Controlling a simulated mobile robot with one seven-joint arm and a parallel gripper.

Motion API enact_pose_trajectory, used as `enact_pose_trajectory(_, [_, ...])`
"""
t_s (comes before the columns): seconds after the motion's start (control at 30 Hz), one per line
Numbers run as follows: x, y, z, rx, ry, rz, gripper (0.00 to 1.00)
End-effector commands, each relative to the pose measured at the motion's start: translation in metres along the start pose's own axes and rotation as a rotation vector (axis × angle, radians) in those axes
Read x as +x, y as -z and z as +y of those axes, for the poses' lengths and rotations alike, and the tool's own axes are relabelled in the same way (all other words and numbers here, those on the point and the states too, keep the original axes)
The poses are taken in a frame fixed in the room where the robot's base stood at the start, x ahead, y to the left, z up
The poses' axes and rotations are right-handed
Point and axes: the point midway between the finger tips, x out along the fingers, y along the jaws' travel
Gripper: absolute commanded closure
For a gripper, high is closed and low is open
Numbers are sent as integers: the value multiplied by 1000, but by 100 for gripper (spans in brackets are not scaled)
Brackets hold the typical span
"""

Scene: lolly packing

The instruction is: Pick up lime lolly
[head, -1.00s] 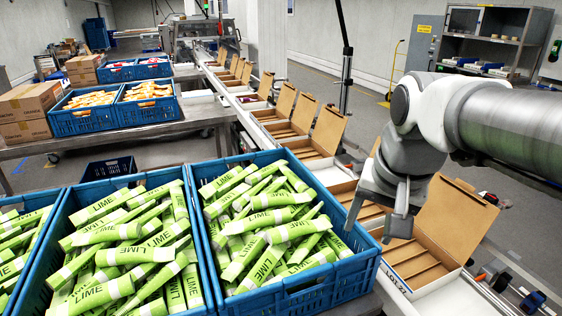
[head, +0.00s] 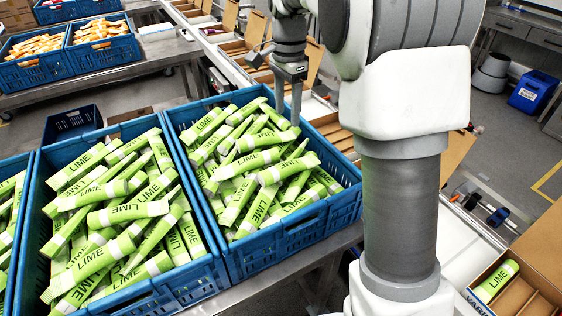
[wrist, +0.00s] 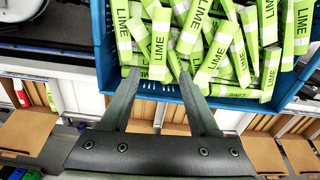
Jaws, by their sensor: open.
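Lime lollies, green wrappers with white bands and LIME print, fill the right blue crate (head: 290,243) in a loose heap. More lime lollies (head: 105,255) fill the crate to its left. My gripper (head: 287,108) is open and empty near the far rim of the right crate. In the wrist view, its two fingers (wrist: 158,76) point at the crate's edge, and a lime lolly (wrist: 159,42) shows just ahead between the tips. I cannot tell how high the tips are above the heap. Another lime lolly (head: 497,281) lies in a carton at the lower right.
Open brown cartons (head: 335,133) with dividers line the conveyor beyond the right crate. Blue crates of orange-and-white lollies (head: 100,30) stand on a metal table at the far left. An empty dark blue crate (head: 72,123) sits low behind the lime crates.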

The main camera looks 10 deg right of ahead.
Motion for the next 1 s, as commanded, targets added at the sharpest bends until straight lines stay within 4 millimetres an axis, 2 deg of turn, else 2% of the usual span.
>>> enact_pose_trajectory(0.1, [27, 0, 1, -1, -6, -3, 38])
enact_pose_trajectory(0.4, [89, -1, 2, -3, -4, -2, 38])
enact_pose_trajectory(0.73, [117, 0, 1, -3, -3, -1, 38])
enact_pose_trajectory(1.0, [155, 0, 1, -3, -2, -1, 38])
